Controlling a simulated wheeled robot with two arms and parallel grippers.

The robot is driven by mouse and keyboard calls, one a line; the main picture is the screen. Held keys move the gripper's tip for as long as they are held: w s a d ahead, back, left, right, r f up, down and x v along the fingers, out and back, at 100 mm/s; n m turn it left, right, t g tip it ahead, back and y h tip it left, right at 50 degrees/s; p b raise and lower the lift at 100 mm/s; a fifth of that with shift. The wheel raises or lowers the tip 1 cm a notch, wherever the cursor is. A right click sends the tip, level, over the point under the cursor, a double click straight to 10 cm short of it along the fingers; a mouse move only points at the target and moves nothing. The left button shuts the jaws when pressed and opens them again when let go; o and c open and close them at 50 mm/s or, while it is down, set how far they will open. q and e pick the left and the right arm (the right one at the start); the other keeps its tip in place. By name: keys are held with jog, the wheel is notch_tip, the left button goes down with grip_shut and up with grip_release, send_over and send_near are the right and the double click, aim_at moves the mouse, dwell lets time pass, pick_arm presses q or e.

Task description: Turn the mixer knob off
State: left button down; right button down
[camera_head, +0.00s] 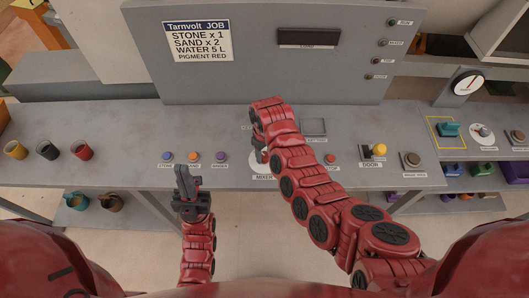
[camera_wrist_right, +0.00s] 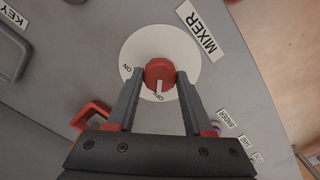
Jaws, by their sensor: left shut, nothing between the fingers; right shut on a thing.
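The red mixer knob (camera_wrist_right: 159,72) sits on a round white dial (camera_wrist_right: 190,50) marked ON and OFF, beside the MIXER label (camera_wrist_right: 204,32). Its white pointer mark faces the OFF marking. My right gripper (camera_wrist_right: 158,80) is shut on the knob, one finger on each side. In the head view, my right arm hides the knob, and only part of the white dial (camera_head: 257,157) shows above the MIXER label (camera_head: 264,177). My left gripper (camera_head: 182,172) is shut and empty, at the front edge of the console, left of the dial.
Blue (camera_head: 167,156), orange (camera_head: 193,156) and purple (camera_head: 220,156) buttons lie left of the dial. A red stop button (camera_head: 331,159) and a yellow-knobbed door lever (camera_head: 379,150) are to the right. Several cups stand far left. A job sign (camera_head: 197,41) hangs behind.

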aim_at(264, 155)
jog(key=shift+n, duration=0.3)
dwell(0.4)
jog(key=shift+c, duration=1.5)
grip_release()
jog(key=shift+w+r+b, duration=0.15)
jog(key=shift+r+b, duration=0.15)
jog(key=shift+r, duration=0.3)
notch_tip(264, 155, up, 4)
jog(key=shift+f+b, duration=0.1)
jog(key=shift+b, duration=0.75)
notch_tip(264, 155, up, 12)
jog(key=p, duration=0.3)
jog(key=shift+r, duration=0.2)
